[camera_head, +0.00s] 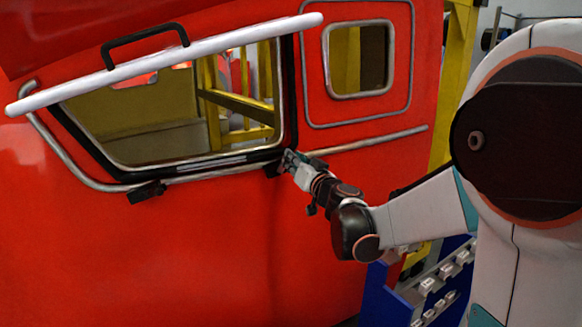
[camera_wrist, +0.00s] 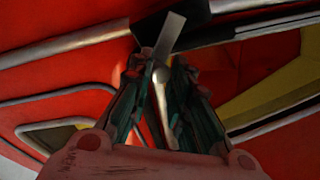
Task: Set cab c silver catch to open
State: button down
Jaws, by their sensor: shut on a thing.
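The red cab (camera_head: 200,230) fills most of the head view, with a large framed window (camera_head: 190,105) on its side. My gripper (camera_head: 285,158) is at the lower right corner of that window's black frame. In the wrist view, a silver catch (camera_wrist: 161,77) lies between the two fingers of my gripper (camera_wrist: 160,100). The fingers are closed in on its slim, rounded lever. A flat silver strip (camera_wrist: 170,35) rises above it in the wrist view. In the head view the catch is too small and too covered by my gripper to make out.
A long white bar (camera_head: 170,62) slants across the top of the large window, under a black handle (camera_head: 145,42). A smaller window (camera_head: 358,60) sits to the right. A black fitting (camera_head: 147,191) is at the lower left. A blue rack (camera_head: 390,300) stands below my arm.

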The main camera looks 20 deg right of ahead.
jog(key=shift+s+d+f+m+h+b, duration=0.1)
jog(key=shift+d+f+m+h+b, duration=0.4)
jog(key=shift+m, duration=1.3)
jog(key=shift+s+d+f+m+h+b, duration=0.1)
jog(key=shift+f+m+h+b, duration=0.45)
jog(key=shift+m+b, duration=0.95)
jog(key=shift+s+d+f+m+h+b, duration=0.1)
jog(key=shift+d+f+m+h+b, duration=0.3)
jog(key=shift+m, duration=1.7)
jog(key=shift+a+f, duration=0.15)
jog(key=c, duration=1.5)
grip_release()
jog(key=shift+o, duration=0.2)
jog(key=shift+s, duration=0.1)
jog(key=s+a, duration=0.1)
jog(key=s, duration=0.6)
jog(key=shift+s+f, duration=0.2)
jog(key=shift+f, duration=0.15)
jog(key=shift+a, duration=0.1)
